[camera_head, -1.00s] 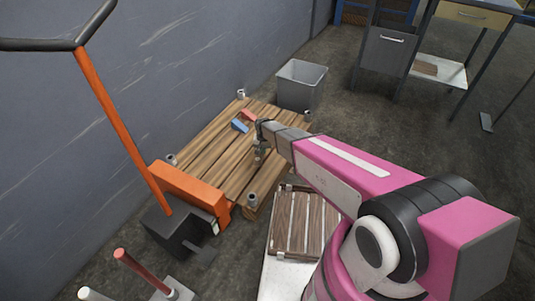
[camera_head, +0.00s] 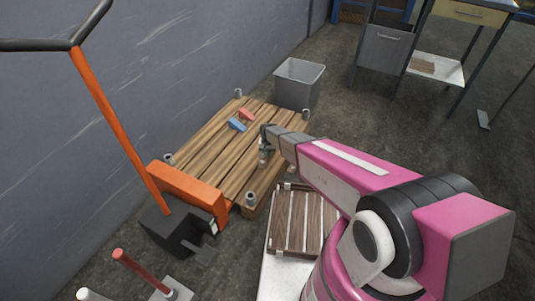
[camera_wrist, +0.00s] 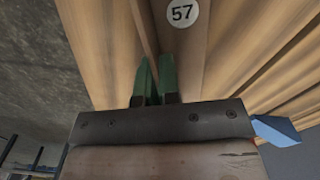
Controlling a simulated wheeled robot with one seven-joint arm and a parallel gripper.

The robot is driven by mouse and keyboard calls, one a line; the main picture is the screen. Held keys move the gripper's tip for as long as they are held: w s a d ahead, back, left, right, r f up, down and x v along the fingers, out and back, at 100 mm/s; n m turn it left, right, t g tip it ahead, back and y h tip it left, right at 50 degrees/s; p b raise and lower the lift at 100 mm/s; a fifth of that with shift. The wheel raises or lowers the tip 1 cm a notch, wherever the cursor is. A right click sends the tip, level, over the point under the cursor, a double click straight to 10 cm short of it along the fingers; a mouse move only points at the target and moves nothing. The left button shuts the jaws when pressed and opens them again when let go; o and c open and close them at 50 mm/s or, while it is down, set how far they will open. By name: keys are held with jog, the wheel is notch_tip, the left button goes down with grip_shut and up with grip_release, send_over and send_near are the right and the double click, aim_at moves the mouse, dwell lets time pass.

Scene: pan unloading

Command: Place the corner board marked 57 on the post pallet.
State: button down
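The corner board marked 57 (camera_wrist: 194,40) is a brown strip with a round white label, at the top middle of the wrist view. My gripper's green fingertips (camera_wrist: 156,78) are close together, one on each side of its thin edge, and look shut on it. In the head view my gripper (camera_head: 265,152) is over the right side of the post pallet (camera_head: 205,150), a slatted wooden pallet with short grey posts at its corners. I cannot make out the board clearly in the head view. The board's far end is out of the wrist view.
A blue block (camera_head: 237,124) and a red block (camera_head: 247,114) lie on the pallet. A grey bin (camera_head: 300,84) stands behind it. An orange-handled truck (camera_head: 185,190) is at its front left. Brown slats (camera_head: 297,222) lie on a white surface at the front right.

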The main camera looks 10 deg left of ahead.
jog(key=shift+f, duration=0.1)
jog(key=c, duration=1.3)
grip_release()
jog(key=shift+c, duration=0.2)
notch_tip(320, 180, up, 12)
jog(key=shift+r, duration=0.2)
jog(key=s+d+r, duration=0.6)
jog(key=d+r, duration=0.1)
jog(key=d, duration=0.4)
jog(key=s+d+r, duration=0.7)
jog(key=d+r, duration=0.1)
jog(key=d, duration=0.3)
jog(key=s+d+r, duration=0.6)
jog(key=d+r, duration=0.1)
jog(key=d, duration=0.4)
jog(key=shift+s+d+r+m, duration=0.3)
jog(key=shift+r, duration=0.05)
